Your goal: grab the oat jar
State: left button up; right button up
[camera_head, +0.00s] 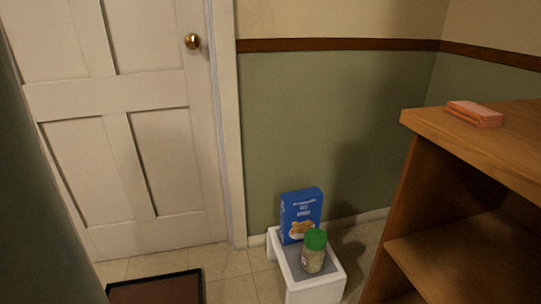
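A jar with a green lid and a pale, see-through body (313,258), which looks like the oat jar, stands upright on a small white stool (315,289) with a grey top. It is near the bottom middle of the head view. A blue box (301,214) with a food picture stands just behind it on the same stool. The jar overlaps the lower right part of the box in the picture; I cannot tell whether they touch. Neither of my grippers shows in the view.
A wooden shelf unit (450,262) stands close on the right, with folded pink cloths (474,113) on top. A white door (150,130) with a brass knob is at the left. A dark mat (158,291) lies on the tiled floor. Bare tiles (232,268) show between mat and stool.

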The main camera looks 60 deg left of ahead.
aim_at(314, 242)
jog(key=j+u, duration=0.1)
jog(key=u, duration=1.3)
